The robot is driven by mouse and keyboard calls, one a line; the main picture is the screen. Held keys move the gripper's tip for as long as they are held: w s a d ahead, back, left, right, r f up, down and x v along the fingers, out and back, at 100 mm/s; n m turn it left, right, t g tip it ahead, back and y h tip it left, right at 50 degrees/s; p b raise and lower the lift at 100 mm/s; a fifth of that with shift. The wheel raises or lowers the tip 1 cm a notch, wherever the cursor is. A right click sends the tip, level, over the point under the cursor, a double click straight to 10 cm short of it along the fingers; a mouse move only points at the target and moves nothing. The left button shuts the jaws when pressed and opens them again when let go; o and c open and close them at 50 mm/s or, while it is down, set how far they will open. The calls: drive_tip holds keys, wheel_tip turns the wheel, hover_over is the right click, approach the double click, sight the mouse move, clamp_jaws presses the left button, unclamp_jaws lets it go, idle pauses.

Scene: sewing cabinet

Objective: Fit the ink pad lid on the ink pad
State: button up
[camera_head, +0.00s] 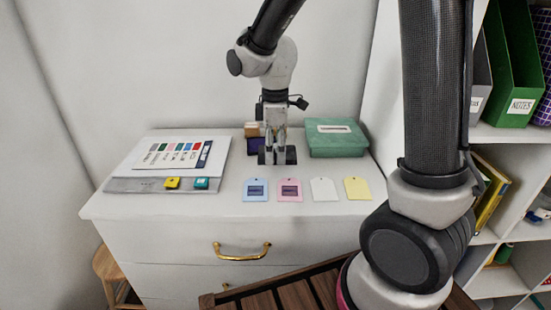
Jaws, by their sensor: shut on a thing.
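My gripper (276,149) points down over the back middle of the white cabinet top. It is shut on a dark, flat rectangular piece, which looks like the ink pad lid (290,156). The lid is level and at or just above the surface; I cannot tell if it touches. A dark purple block, perhaps the ink pad (254,145), is just left of and behind the gripper, partly hidden by it. Whether the lid overlaps anything beneath it is hidden.
A wooden block (252,130) shows behind the purple one. A green box (337,139) stands close on the right. Several coloured tags, including a blue one (255,190), lie in front.

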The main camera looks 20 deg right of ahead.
wheel_tip(320, 180, up, 5)
drive_tip(key=shift+r, duration=0.15)
drive_tip(key=shift+d+r, duration=0.1)
drive_tip(key=shift+d, duration=0.05)
drive_tip(key=w, duration=0.1)
drive_tip(key=w+f, duration=0.1)
drive_tip(key=w, duration=0.1)
drive_tip(key=w+f, duration=0.1)
drive_tip(key=w, duration=0.1)
drive_tip(key=shift+w+a, duration=0.1)
drive_tip(key=shift+a, duration=0.2)
hover_over(260, 141)
drive_tip(key=s, duration=0.2)
drive_tip(key=shift+w+a+r+n, duration=0.15)
drive_tip(key=shift+w+a+n, duration=0.1)
drive_tip(key=shift+n, duration=0.15)
drive_tip(key=shift+w+r, duration=0.1)
drive_tip(key=shift+r, duration=0.05)
drive_tip(key=shift+f, duration=3.1)
drive_tip(key=shift+f, duration=0.4)
drive_tip(key=o, duration=1.1)
drive_tip(key=shift+c, duration=0.2)
